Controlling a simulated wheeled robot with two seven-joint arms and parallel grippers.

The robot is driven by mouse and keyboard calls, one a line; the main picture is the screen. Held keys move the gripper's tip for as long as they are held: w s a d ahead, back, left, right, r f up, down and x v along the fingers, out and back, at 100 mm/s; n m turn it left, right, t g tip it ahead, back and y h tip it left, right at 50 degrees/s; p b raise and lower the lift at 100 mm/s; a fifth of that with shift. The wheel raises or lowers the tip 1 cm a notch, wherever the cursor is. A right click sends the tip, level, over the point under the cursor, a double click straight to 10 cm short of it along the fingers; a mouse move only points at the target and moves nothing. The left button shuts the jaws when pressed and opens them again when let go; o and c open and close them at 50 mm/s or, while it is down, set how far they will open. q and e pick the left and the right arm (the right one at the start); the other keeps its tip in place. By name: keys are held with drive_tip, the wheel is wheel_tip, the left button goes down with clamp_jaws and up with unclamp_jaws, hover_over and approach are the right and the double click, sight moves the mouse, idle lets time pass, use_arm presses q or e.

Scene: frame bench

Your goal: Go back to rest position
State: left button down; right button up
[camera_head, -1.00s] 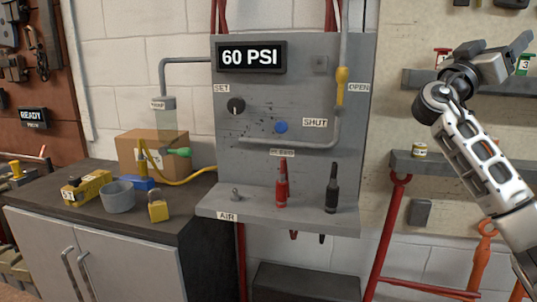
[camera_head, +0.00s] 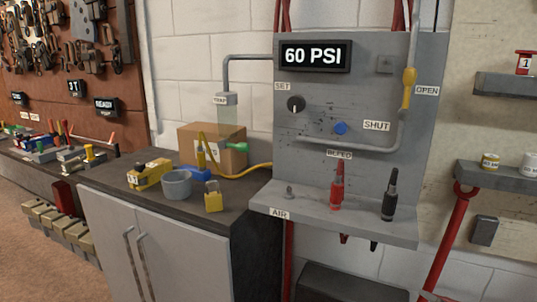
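Neither of my grippers or arms shows in the head view now. In front of me stands a grey air panel (camera_head: 350,180) with a display (camera_head: 315,56) reading "60 PSI". Its yellow valve handle (camera_head: 408,88) stands upright beside the OPEN label. A black knob (camera_head: 295,104) sits by the SET label, and a blue button (camera_head: 340,128) is left of the SHUT label. A red tool (camera_head: 337,186) and a black tool (camera_head: 389,195) stand upright in the panel's shelf (camera_head: 300,207).
A dark-topped cabinet (camera_head: 180,255) at left carries a grey cup (camera_head: 177,184), a yellow padlock (camera_head: 213,197), a yellow device (camera_head: 149,174) and a cardboard box (camera_head: 228,144). Grey wall shelves (camera_head: 500,178) are at right. A red stand (camera_head: 445,240) rises below them.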

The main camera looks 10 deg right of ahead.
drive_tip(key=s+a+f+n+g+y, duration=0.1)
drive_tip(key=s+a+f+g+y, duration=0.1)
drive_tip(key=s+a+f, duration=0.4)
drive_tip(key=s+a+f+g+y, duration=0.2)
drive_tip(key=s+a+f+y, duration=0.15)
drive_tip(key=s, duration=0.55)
use_arm(q)
drive_tip(key=b, duration=0.3)
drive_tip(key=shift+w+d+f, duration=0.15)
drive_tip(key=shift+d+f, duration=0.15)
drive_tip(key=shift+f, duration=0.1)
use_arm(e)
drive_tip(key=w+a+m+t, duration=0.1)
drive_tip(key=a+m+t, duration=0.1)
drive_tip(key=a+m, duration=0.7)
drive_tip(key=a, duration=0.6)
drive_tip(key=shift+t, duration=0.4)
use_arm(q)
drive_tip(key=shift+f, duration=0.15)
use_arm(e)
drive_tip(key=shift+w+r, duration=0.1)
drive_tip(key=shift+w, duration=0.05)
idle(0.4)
